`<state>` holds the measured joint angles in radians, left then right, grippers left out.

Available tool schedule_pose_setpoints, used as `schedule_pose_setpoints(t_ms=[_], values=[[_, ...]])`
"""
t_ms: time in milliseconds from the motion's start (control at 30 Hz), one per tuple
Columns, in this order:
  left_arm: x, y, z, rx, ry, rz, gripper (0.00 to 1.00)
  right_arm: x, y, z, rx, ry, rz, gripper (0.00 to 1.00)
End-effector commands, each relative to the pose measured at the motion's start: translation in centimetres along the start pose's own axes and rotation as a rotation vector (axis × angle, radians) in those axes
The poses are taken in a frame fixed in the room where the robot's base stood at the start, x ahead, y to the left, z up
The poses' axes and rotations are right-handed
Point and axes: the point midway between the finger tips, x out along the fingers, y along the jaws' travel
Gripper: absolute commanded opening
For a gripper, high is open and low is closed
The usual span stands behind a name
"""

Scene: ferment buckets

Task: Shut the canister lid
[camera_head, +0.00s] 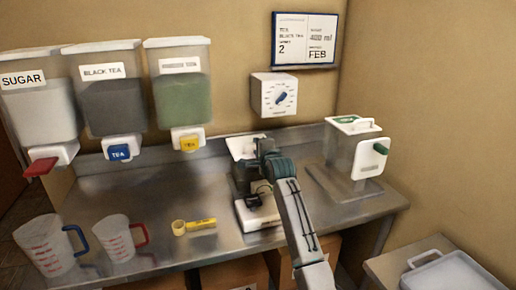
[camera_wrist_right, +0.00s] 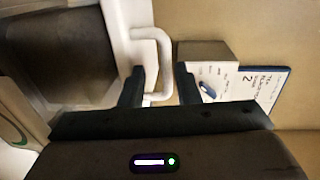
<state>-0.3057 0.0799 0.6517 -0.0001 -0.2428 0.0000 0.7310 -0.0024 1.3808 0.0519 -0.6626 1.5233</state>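The canister (camera_head: 258,216) stands mid-counter, mostly hidden behind my right arm; its white base shows in the head view. Its white lid (camera_head: 238,143) appears raised at the back, above the base. In the right wrist view the lid (camera_wrist_right: 117,30) carries a white loop handle (camera_wrist_right: 163,42), and a dark surface fills the left side. My right gripper (camera_wrist_right: 160,88) is open, with the handle's bar between its dark fingers and a gap on the right side. In the head view this gripper (camera_head: 250,172) is beside the lid, its fingertips hard to make out. My left gripper is out of view.
A clear container (camera_head: 343,150) with a green handle stands right. Wall dispensers (camera_head: 112,100) hang left; a dial timer (camera_head: 275,95) is on the wall. A white tray (camera_head: 450,272) is lower right.

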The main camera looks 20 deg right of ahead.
Motion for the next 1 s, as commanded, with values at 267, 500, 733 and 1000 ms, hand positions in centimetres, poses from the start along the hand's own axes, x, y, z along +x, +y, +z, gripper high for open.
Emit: schedule_pose_setpoints(t_ms=[267, 500, 733, 1000], values=[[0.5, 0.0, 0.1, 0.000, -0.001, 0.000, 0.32, -1.6, 0.4, 0.0, 0.000, 0.000, 0.003, 0.33], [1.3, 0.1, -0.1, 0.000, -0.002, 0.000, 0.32, -5.8, 0.3, 0.0, -0.001, 0.000, -0.001, 0.33], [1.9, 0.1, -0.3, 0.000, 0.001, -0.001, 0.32, -9.4, 0.1, 0.0, 0.000, 0.000, -0.001, 0.33], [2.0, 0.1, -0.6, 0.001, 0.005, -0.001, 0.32, -10.9, -0.1, 0.1, -0.001, 0.000, -0.001, 0.33]])
